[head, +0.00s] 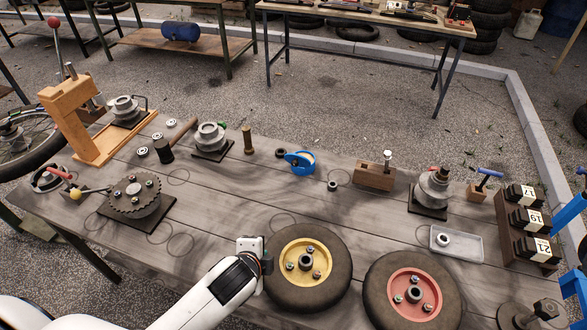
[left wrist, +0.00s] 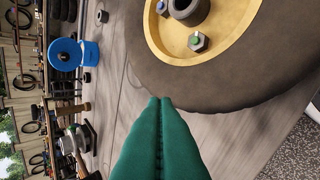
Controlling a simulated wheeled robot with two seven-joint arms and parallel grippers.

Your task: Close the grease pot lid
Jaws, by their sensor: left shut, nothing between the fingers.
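The small blue pot (head: 300,167), which I take for the grease pot, stands at the middle of the bench's far half. In the left wrist view the blue pot (left wrist: 90,55) lies sideways in the picture. My left gripper (head: 266,262) is at the bench's near side, just left of the yellow-hubbed wheel, well apart from the pot. Its green fingers (left wrist: 160,101) are pressed together and empty, beside the tyre. My right gripper is not in view.
The yellow-hubbed wheel (head: 339,272) and red-hubbed wheel (head: 448,298) lie at the bench's near edge. A wooden block (head: 374,178) is right of the pot, a brass post (head: 248,141) left of it. Bare planks (head: 235,205) lie between my gripper and the pot.

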